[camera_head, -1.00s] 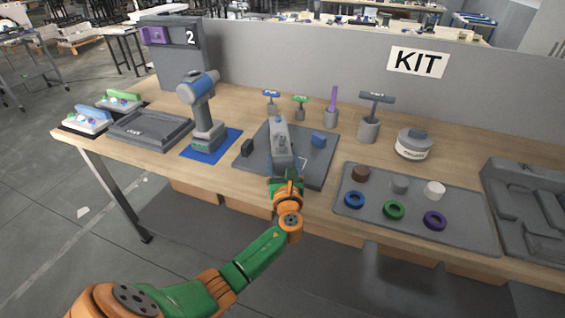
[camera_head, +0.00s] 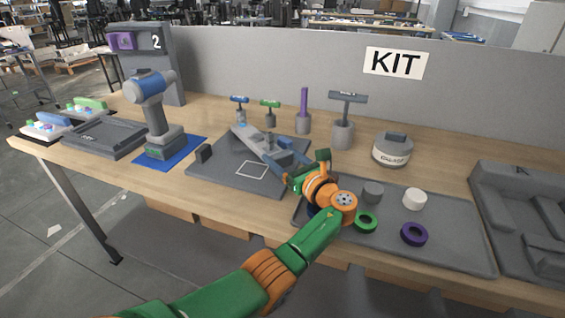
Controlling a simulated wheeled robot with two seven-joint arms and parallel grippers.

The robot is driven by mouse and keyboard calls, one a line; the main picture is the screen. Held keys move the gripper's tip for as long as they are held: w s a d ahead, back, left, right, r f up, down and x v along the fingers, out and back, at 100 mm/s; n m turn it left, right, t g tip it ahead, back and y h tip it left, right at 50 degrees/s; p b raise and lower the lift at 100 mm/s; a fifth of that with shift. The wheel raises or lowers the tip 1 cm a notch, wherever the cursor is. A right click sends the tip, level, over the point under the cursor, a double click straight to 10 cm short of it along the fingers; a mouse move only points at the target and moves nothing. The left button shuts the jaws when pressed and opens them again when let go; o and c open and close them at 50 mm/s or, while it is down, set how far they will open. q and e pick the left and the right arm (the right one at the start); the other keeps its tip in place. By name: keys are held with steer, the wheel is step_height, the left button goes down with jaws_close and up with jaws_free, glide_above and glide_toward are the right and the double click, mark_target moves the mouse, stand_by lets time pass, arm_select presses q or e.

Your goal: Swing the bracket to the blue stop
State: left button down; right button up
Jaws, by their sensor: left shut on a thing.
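The grey bracket (camera_head: 258,143) lies on the dark grey base plate (camera_head: 225,173), slanting from the back towards the front right. My left gripper (camera_head: 292,175) is shut on its near right end. The blue stop (camera_head: 297,146) is on the right part of the plate, beside the bracket and partly hidden. I cannot tell whether the bracket touches it. A dark block (camera_head: 203,153) stands on the plate's left side. A white outlined square (camera_head: 252,170) shows bare on the plate. My right gripper is not in view.
My left arm crosses the front of the parts tray (camera_head: 455,245), which holds rings and round pieces. A drill (camera_head: 158,115) stands on a blue mat to the left. T-handled tools (camera_head: 345,120) and a round container (camera_head: 392,150) stand behind. A grey panel closes off the back.

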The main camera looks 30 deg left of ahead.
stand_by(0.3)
arm_select(q)
jaws_free()
steer(key=shift+v, duration=3.5)
